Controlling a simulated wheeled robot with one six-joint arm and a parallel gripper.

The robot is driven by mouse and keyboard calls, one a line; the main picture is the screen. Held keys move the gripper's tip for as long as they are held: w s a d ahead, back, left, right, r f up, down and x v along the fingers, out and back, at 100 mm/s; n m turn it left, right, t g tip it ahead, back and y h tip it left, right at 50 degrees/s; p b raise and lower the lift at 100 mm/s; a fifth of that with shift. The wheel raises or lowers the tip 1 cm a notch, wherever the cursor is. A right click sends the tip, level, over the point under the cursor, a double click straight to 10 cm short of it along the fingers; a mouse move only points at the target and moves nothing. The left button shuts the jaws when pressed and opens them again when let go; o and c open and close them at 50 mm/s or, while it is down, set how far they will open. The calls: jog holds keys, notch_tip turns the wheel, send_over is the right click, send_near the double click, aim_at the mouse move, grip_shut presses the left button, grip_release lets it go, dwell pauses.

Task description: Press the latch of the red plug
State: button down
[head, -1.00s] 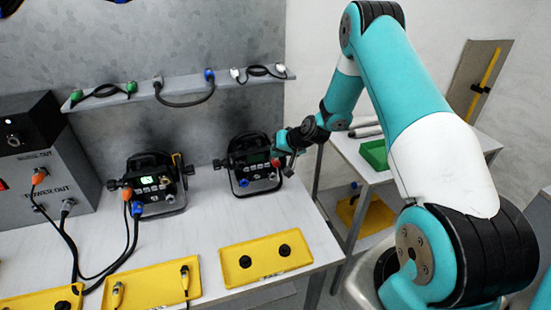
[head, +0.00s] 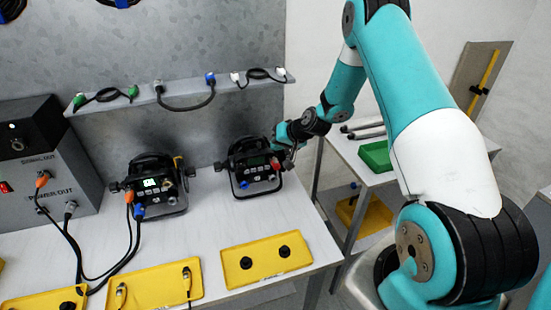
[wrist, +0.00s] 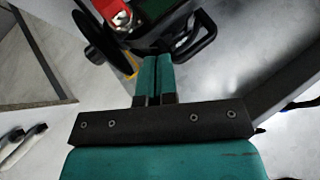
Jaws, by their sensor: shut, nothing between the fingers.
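The red plug (wrist: 112,10) shows at the top edge of the wrist view, on the dark body of the right par can, partly cut off. A pale metal piece lies along it; I cannot tell whether it is the latch. In the head view the red plug (head: 275,163) is a small red spot on the right par can (head: 250,172). My gripper (wrist: 158,62) is shut and empty, its fingertips pointing at the can, below and right of the plug in the wrist view. In the head view my gripper (head: 287,160) is beside the can's right side; contact cannot be told.
A second par can (head: 155,185) with orange and blue plugs stands to the left, beside the grey power box (head: 60,180). Yellow trays (head: 262,272) lie at the table's front. A shelf with short cables (head: 180,88) runs behind.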

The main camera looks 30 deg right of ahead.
jog(key=shift+r+p, duration=0.55)
jog(key=shift+r, duration=0.8)
jog(key=s+a+r+n+g+y+b, duration=0.1)
jog(key=s+a+r+n+b, duration=0.1)
jog(key=s+a+r, duration=0.3)
jog(key=s+a+r+n+g+b, duration=0.1)
jog(key=s+a+r+n+g, duration=0.1)
jog(key=a, duration=0.6)
jog(key=s+a+r+n+g+y+b, duration=0.1)
jog(key=s+a+r+n+b, duration=0.1)
jog(key=s+a+r, duration=0.3)
jog(key=s+a+r+n+g+b, duration=0.1)
jog(key=s+a+n+g+b, duration=0.1)
jog(key=s, duration=1)
jog(key=s+a+r+n+g+h+b, duration=0.1)
jog(key=s+a+n+g+b, duration=0.1)
jog(key=s+a+n, duration=0.2)
jog(key=s+a, duration=0.3)
jog(key=s, duration=0.5)
jog(key=shift+r+g, duration=0.2)
jog(key=shift+g, duration=0.1)
jog(key=shift+d, duration=0.1)
